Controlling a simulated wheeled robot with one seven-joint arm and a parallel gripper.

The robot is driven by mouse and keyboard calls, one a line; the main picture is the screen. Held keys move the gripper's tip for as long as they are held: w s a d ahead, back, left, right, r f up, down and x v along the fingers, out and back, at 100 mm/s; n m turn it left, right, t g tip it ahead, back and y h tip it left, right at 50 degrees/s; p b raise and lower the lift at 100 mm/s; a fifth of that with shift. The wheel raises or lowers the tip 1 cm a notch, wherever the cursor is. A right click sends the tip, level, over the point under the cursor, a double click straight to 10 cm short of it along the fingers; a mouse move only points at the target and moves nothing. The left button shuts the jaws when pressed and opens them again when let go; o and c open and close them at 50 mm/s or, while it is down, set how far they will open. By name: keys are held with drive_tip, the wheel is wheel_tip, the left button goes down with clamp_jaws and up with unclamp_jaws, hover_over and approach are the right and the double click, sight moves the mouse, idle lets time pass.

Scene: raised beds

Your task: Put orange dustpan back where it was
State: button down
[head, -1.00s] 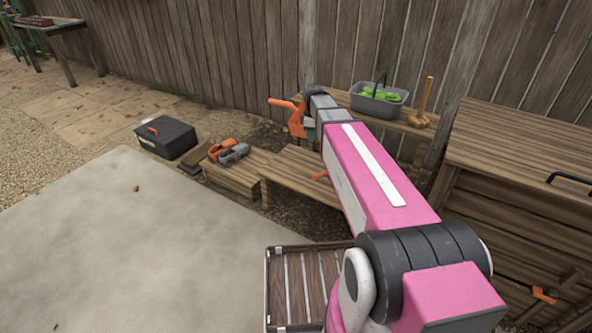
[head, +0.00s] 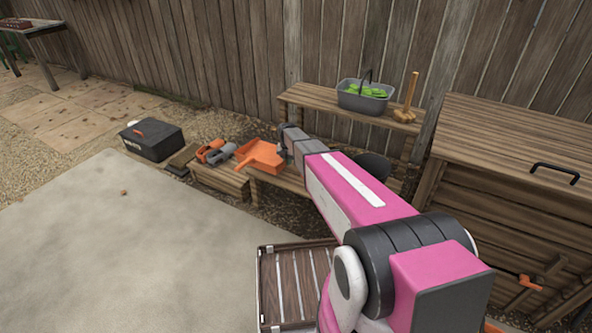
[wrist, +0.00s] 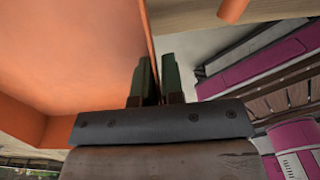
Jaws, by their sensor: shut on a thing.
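The orange dustpan (head: 258,152) is at the low wooden bench in the head view, with its tray facing up. I cannot tell whether it rests on the bench or hangs just above it. My gripper (head: 284,146) is at its right side, partly hidden by my own arm. In the wrist view the dustpan (wrist: 70,55) fills the left side, and my gripper (wrist: 152,72) is shut on its thin edge. The low bench (head: 292,183) is partly hidden behind my arm.
Orange and grey tools (head: 215,152) lie left of the dustpan, beside a black toolbox (head: 152,140). A dark round object (head: 372,165) shows behind my arm.

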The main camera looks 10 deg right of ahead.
drive_tip(key=w+d+f, duration=0.1)
drive_tip(key=d, duration=0.2)
drive_tip(key=w+d+f, duration=0.1)
drive_tip(key=d+f, duration=0.1)
drive_tip(key=w+d+f, duration=0.2)
drive_tip(key=d, duration=0.1)
drive_tip(key=shift+d+f, duration=0.25)
drive_tip(key=shift+d, duration=0.05)
drive_tip(key=shift+f, duration=2.65)
drive_tip(key=c, duration=1.2)
unclamp_jaws()
drive_tip(key=shift+c, duration=0.2)
drive_tip(key=shift+r, duration=0.15)
